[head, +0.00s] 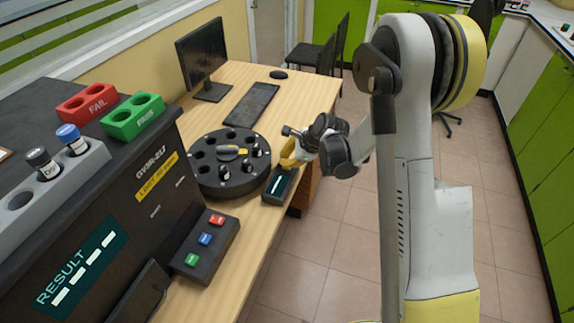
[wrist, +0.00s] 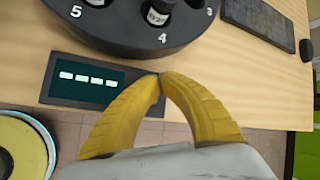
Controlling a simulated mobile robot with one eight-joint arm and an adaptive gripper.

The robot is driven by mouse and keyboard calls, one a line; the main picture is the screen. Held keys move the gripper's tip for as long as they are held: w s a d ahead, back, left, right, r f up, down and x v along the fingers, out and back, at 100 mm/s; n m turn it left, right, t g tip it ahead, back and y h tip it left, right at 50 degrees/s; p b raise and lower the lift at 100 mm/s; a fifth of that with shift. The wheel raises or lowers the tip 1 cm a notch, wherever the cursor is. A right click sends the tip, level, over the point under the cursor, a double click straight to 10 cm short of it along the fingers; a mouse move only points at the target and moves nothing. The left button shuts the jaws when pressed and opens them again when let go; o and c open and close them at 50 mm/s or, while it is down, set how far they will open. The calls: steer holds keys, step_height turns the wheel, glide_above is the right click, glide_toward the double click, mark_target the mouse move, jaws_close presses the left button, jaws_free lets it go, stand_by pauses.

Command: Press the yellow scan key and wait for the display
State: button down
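My gripper (head: 289,158) is at the near edge of the desk, beside the carousel and over the far end of a small dark display unit (head: 276,187). In the wrist view its yellow fingertips (wrist: 158,76) meet, with nothing visible between them. The unit's screen (wrist: 88,77) shows a row of white dashes and lies just left of the fingertips. I cannot make out a yellow scan key; the fingers may cover it. I cannot tell whether the fingertips touch the unit.
The black carousel (head: 229,183) with numbered slots and vials stands close to my gripper. A larger analyser (head: 110,200) shows RESULT with dashes. A box with red, blue and green buttons (head: 205,248) stands nearer. A keyboard (head: 250,104) and monitor (head: 203,55) are behind.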

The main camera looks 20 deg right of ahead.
steer(key=shift+f, duration=0.2)
steer(key=shift+r, duration=0.1)
steer(key=shift+r+p, duration=0.45)
steer(key=shift+r, duration=0.45)
steer(key=shift+r+p, duration=1.55)
steer(key=shift+r, duration=0.95)
